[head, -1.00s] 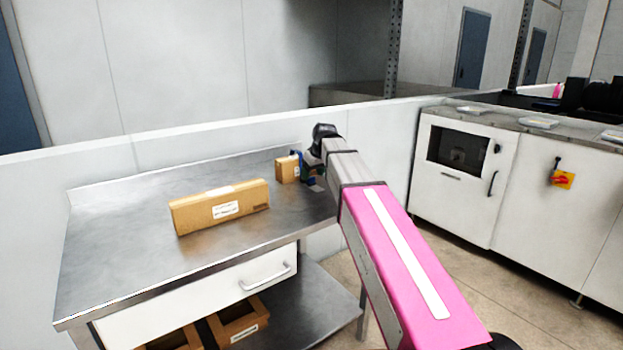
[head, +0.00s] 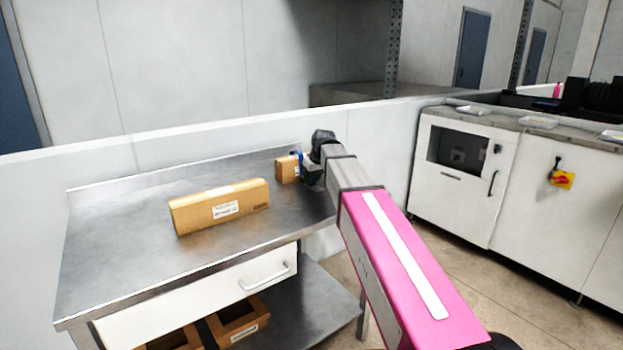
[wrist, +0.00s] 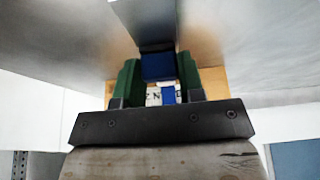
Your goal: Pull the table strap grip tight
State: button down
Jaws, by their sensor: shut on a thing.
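A blue strap grip (wrist: 158,67) sits between the two green fingers of my gripper (wrist: 160,82) in the wrist view, and the fingers are shut on it. A second blue piece (wrist: 169,96) shows lower, in front of a pale printed label. In the head view my gripper (head: 309,171) is at the right back of the steel table, just right of a small cardboard box (head: 286,169). A bit of blue shows beside that box. My arm and gripper hide most of the strap, so its tightness cannot be told.
The steel table (head: 110,235) also bears a long labelled cardboard box (head: 220,206). A low wall (head: 230,140) runs close behind the table. A white drawer (head: 200,300) is below the top. White cabinets (head: 465,180) stand at the right, across open floor.

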aim_at(317, 189)
jog(key=s+d, duration=0.1)
jog(key=s, duration=0.1)
jog(key=s+d, duration=0.1)
jog(key=shift+s+d, duration=0.2)
jog(key=shift+s, duration=0.15)
jog(key=shift+w, duration=0.1)
jog(key=c, duration=0.7)
grip_release()
jog(key=v, duration=1)
jog(key=shift+r, duration=0.4)
